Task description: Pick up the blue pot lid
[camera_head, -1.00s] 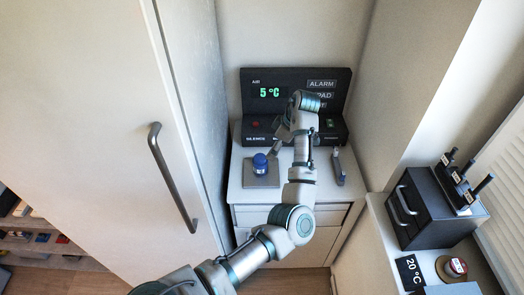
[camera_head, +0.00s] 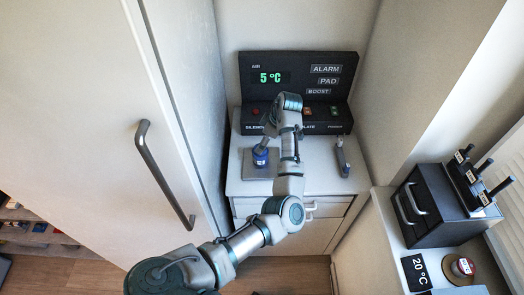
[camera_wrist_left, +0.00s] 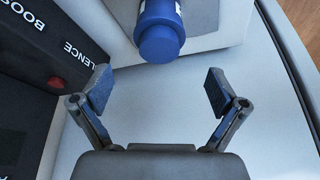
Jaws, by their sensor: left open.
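The blue pot lid (camera_head: 260,150) tops a small blue pot (camera_head: 260,160), which stands on a grey plate (camera_head: 252,172) on the counter, left of my arm. In the left wrist view the lid (camera_wrist_left: 159,44) is at the top, just beyond and between the fingertips. My left gripper (camera_wrist_left: 155,90) is open and empty, and nothing touches the lid there. In the head view my left gripper (camera_head: 268,138) is partly hidden by its own wrist, close behind the lid. My right gripper is not in view.
A black control panel (camera_head: 340,92) with a red button stands behind the counter. A small grey lever (camera_head: 342,157) is on the counter's right. A tall cabinet door with a handle (camera_head: 160,170) is at left. A dark box (camera_head: 440,205) sits on the right ledge.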

